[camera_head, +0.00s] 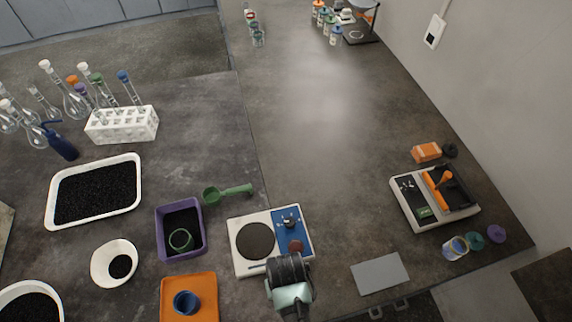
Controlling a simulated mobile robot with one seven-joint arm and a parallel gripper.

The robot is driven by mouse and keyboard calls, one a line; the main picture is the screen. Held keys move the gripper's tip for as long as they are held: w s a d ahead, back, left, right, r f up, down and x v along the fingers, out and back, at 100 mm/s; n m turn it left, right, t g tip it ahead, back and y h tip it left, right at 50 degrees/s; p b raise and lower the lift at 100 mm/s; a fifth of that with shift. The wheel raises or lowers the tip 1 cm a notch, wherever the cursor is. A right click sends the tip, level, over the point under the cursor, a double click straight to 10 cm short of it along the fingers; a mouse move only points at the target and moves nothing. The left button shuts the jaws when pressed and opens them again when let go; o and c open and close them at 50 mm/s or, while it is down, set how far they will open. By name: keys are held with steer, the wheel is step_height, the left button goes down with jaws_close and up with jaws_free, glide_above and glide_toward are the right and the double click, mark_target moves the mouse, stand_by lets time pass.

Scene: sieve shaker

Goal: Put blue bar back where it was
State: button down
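I cannot make out a separate blue bar in this view. My gripper (289,268) is at the bottom centre, over the front right corner of a white device. A small dark red disc (296,246) shows on the panel just beyond my gripper. My wrist hides the fingertips, so I cannot tell whether they are open or hold anything.
Left of the device are a purple tray (160,232), a green scoop (228,193) and an orange tray (204,287) with a blue cup (186,303). A grey plate (380,273) and a balance-like device (408,203) stand right.

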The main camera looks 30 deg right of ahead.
steer(key=shift+f, duration=0.55)
steer(key=c, duration=0.6)
jaws_free()
step_height(320, 180, up, 13)
steer(key=shift+r, duration=0.15)
